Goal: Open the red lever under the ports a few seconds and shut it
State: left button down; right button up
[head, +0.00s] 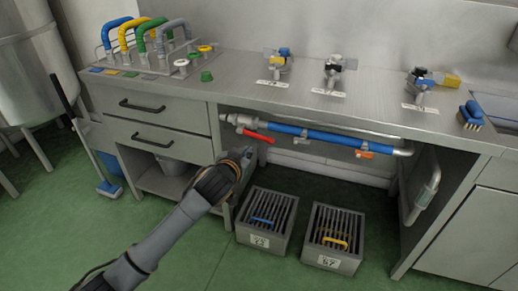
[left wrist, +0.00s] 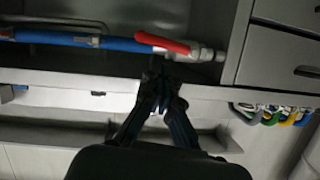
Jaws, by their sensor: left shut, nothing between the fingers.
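The red lever (head: 257,136) sits on the pipe under the counter, slanting down to the right from its valve (head: 240,123). In the left wrist view the red lever (left wrist: 163,42) lies at a slant across the blue pipe (left wrist: 117,43). My left gripper (head: 242,158) is shut and empty, just below the lever in the head view. In the left wrist view its fingertips (left wrist: 160,74) are together close to the lever; I cannot tell whether they touch it. Three ports with valves, left (head: 278,62), middle (head: 334,68) and right (head: 422,84), stand on the counter above. My right gripper is out of view.
An orange handle (head: 364,154) hangs further right on the pipe. Two grated boxes, one with a blue handle (head: 284,243) and one with a yellow handle (head: 353,266), stand on the floor below. Drawers (head: 155,136) flank the opening on the left. Colored hoses (head: 143,38) stand on the counter.

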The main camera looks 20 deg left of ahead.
pick_arm(q)
notch_tip(320, 180, up, 4)
jog(key=b, duration=0.2)
send_near(261, 138)
jog(key=w+r, duration=0.2)
jog(key=w, duration=0.2)
jog(key=shift+w+f+t+b, duration=0.35)
jog(key=shift+w+f+t, duration=0.05)
jog(key=shift+w+f, duration=1)
jog(key=shift+f, duration=0.2)
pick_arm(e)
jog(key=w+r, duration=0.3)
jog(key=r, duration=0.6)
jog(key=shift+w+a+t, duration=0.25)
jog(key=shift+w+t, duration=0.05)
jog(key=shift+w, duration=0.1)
pick_arm(q)
jog(key=shift+f+m, duration=0.5)
jog(key=shift+f, duration=0.05)
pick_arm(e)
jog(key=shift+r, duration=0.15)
pick_arm(q)
jog(key=shift+f+y, duration=0.15)
jog(key=shift+y, duration=0.15)
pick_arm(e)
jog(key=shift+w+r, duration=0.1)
